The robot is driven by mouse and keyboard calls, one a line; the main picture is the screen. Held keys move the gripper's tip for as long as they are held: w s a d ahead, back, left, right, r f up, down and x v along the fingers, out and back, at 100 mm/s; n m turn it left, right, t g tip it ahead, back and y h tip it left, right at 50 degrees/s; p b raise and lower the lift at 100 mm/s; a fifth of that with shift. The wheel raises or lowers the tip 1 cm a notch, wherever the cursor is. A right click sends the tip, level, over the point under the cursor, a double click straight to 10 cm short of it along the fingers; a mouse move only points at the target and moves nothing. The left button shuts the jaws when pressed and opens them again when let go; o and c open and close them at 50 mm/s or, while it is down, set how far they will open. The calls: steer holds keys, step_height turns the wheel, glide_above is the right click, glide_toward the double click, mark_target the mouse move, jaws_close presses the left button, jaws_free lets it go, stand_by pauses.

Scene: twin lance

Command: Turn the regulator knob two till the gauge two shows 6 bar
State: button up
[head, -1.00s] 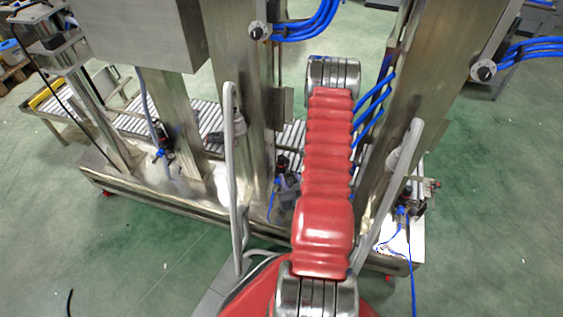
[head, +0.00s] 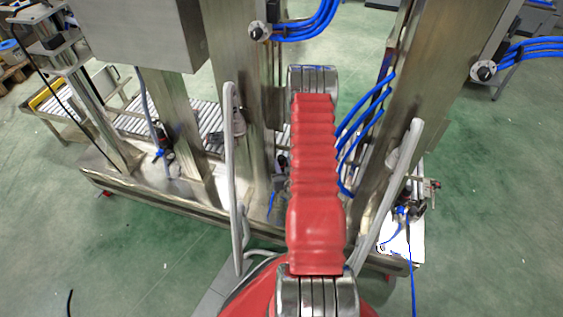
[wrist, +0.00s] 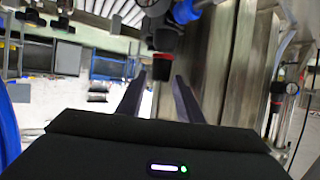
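In the wrist view a regulator with a black knob and a red band (wrist: 162,66) is in the upper middle, just beyond my fingertips. My gripper (wrist: 160,76) is open, its two dark fingers apart on either side of the line to the knob. Nothing is seen held, and I cannot tell whether the fingers reach around the knob. No readable gauge face shows in either view. In the head view my red arm covers the gripper and most of the middle regulator. I cannot confirm from a label which regulator is number two.
A steel frame with a broad post (head: 420,110) stands right of my arm, with blue hoses (head: 365,115) close beside it. Grey bent tubes (head: 233,180) flank the arm. Another regulator (head: 402,212) is at the right, one (head: 160,150) at the left. Green floor (head: 490,200) is open at right.

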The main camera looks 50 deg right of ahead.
mark_target(281, 160)
steer(key=shift+x, duration=1.25)
